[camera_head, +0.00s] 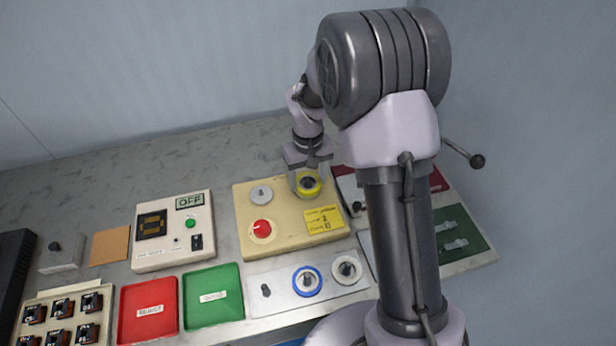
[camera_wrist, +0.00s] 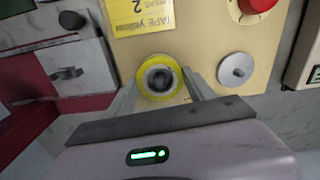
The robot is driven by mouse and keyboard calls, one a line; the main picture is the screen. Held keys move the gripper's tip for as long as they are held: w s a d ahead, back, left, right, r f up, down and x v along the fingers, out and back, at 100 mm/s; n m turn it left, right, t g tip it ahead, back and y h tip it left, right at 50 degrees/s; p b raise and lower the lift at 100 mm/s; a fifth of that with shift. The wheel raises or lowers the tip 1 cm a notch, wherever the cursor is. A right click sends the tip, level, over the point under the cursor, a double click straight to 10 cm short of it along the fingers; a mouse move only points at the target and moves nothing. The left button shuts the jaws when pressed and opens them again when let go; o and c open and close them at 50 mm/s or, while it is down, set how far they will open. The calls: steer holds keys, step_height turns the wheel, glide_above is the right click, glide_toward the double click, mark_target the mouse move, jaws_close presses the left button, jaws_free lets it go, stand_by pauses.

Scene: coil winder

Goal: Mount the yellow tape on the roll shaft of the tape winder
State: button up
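The yellow tape (camera_head: 309,191) is a ring at the back right of the beige tape winder (camera_head: 280,198). In the wrist view the yellow tape (camera_wrist: 142,88) lies between my two fingers, with a grey round part in its hole, which looks like the roll shaft. My gripper (camera_head: 308,182) points down over it. In the wrist view the fingertips of my gripper (camera_wrist: 160,78) stand close at either side of the ring. I cannot tell whether they press on it, or whether the ring sits fully down.
The winder carries a grey disc (camera_head: 261,194), a red knob (camera_head: 262,229) and a yellow note (camera_head: 324,219). In front, a strip holds a bare peg (camera_head: 265,290), a blue tape (camera_head: 297,286) and a white tape (camera_head: 347,281). Red and green trays (camera_head: 213,295) lie at the left.

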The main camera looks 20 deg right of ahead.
steer(key=o, duration=0.4)
steer(key=shift+o, duration=0.2)
steer(key=shift+r, duration=0.1)
step_height(320, 180, up, 17)
steer(key=p, duration=0.6)
steer(key=shift+r, duration=0.1)
